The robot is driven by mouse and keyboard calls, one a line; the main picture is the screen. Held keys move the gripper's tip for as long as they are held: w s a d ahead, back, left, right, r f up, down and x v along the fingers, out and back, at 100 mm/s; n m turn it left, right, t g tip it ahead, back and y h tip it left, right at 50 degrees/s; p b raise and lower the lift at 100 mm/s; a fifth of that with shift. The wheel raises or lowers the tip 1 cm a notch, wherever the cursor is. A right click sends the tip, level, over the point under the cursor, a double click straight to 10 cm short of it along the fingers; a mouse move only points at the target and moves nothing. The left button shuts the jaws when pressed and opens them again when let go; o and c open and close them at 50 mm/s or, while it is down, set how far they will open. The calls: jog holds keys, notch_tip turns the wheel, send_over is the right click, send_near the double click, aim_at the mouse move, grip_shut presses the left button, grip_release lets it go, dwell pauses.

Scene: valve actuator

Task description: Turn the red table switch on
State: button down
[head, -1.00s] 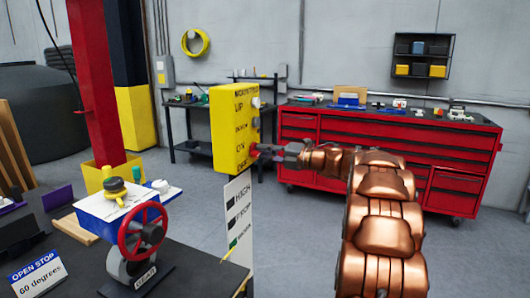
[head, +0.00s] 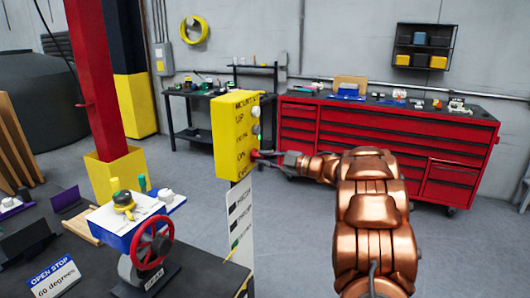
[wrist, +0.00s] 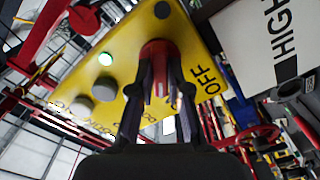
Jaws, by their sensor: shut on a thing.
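The yellow control box (head: 232,140) stands upright at the middle of the head view, with buttons and black lettering on its side face. The red switch (wrist: 158,48) shows in the wrist view on the yellow face, beside the black word OFF. My gripper (wrist: 158,78) has its two dark fingers on either side of the red switch and is shut on it. In the head view my gripper (head: 262,156) reaches the lower part of the box from the right, and it mostly hides the switch there.
A dark table (head: 195,262) at the lower left holds a red handwheel valve (head: 152,243) and an OPEN STOP sign (head: 53,275). A white labelled panel (head: 239,220) stands below the box. A red tool cabinet (head: 390,140) is behind. Grey floor is open between.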

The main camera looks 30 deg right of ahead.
jog(key=shift+m+p, duration=0.35)
jog(key=shift+m, duration=0.25)
jog(key=c, duration=1.1)
grip_release()
jog(key=shift+d, duration=0.1)
jog(key=v, duration=1.2)
